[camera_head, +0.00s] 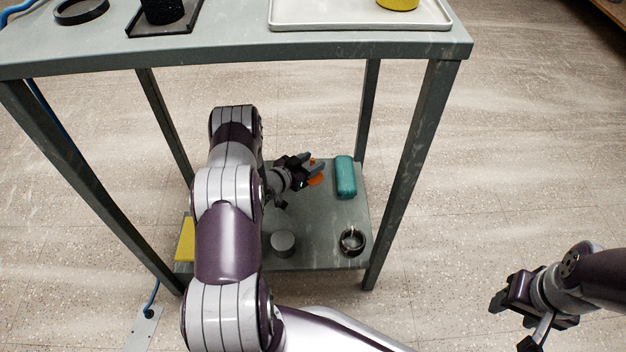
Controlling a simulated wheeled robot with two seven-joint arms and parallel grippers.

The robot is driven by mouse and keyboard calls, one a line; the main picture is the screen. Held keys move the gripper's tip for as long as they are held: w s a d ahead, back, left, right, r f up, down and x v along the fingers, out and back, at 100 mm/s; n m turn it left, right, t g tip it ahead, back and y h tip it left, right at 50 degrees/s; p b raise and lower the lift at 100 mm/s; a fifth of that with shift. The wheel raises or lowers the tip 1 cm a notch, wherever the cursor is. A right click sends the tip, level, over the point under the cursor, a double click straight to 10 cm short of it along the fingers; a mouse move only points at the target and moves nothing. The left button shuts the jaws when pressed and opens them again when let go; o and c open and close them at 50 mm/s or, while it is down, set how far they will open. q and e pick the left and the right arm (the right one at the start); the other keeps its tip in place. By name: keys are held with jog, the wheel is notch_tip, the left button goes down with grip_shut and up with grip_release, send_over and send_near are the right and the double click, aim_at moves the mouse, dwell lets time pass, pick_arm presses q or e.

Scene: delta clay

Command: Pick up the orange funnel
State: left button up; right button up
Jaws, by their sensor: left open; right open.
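The orange funnel (316,180) is on the lower shelf of the grey table, mostly hidden behind my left gripper (318,166). Only small orange parts show at and around the fingers. My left gripper is open and reaches in under the tabletop, right at the funnel; I cannot tell whether the fingers touch it. My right gripper (512,322) is open and empty, out over the floor at the lower right, well away from the table.
The lower shelf (325,218) also holds a teal case (345,177), a grey cylinder (283,243), a dark ring-shaped item (352,241) and a yellow object (186,240). Table legs (415,170) stand around it. The tabletop (230,50) overhangs, carrying a white tray (360,27).

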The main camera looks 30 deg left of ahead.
pick_arm(q)
jog(key=shift+w+d+f, duration=0.15)
jog(key=shift+w+f, duration=0.15)
jog(key=shift+w, duration=0.2)
jog(key=shift+w+r, duration=0.1)
jog(key=shift+r, duration=0.1)
grip_shut()
